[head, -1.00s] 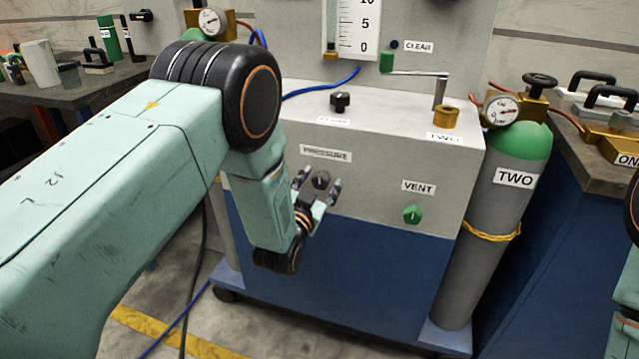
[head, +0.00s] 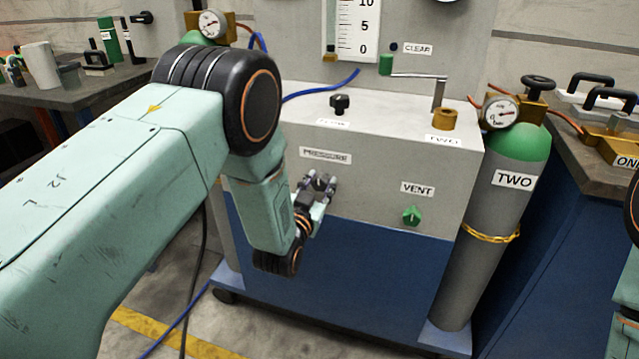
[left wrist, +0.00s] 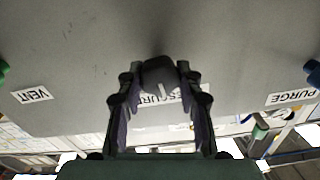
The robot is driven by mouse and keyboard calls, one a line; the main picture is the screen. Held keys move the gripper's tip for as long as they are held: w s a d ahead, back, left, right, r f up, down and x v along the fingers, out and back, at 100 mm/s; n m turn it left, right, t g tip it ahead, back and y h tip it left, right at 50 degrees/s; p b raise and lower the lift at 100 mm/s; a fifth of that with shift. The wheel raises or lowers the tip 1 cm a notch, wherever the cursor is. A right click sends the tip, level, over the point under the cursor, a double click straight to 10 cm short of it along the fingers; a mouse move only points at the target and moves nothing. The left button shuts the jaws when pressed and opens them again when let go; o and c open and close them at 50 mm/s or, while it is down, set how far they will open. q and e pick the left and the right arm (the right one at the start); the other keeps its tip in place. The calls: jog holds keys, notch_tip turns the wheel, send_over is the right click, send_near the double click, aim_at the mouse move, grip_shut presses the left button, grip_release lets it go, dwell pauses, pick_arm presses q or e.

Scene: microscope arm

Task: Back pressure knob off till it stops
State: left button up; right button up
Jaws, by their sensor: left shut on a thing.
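The dark pressure knob (left wrist: 160,75) is on the front panel under the PRESSURE label (head: 325,155). My left gripper (head: 318,184) reaches the panel from the left, and its fingers are shut on the knob. In the left wrist view the two fingers (left wrist: 158,88) stand on either side of the knob, with the label partly hidden behind them. In the head view the fingers mostly hide the knob. My right gripper is not in view; only a piece of my right arm shows at the right edge.
A green VENT knob (head: 411,216) is to the right on the same panel. A black knob (head: 340,103) and a crank with a green handle (head: 415,74) are on top of the cabinet. Cylinder TWO (head: 500,215) stands at the cabinet's right side.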

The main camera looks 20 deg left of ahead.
pick_arm(q)
jog(key=n+p, duration=0.1)
jog(key=n, duration=0.2)
jog(key=n+p, duration=0.1)
jog(key=n, duration=0.2)
jog(key=shift+a+n, duration=0.1)
jog(key=shift+n, duration=0.3)
jog(key=n+p, duration=0.1)
jog(key=n, duration=0.2)
jog(key=shift+n+p, duration=0.3)
jog(key=n+p, duration=0.1)
jog(key=n, duration=0.3)
jog(key=shift+f+n, duration=0.1)
jog(key=shift+n, duration=0.2)
jog(key=n+p, duration=0.1)
jog(key=n, duration=0.4)
jog(key=n+p, duration=0.1)
jog(key=n, duration=0.4)
jog(key=shift+f+n, duration=0.1)
jog(key=shift+n, duration=0.3)
jog(key=o, duration=1.2)
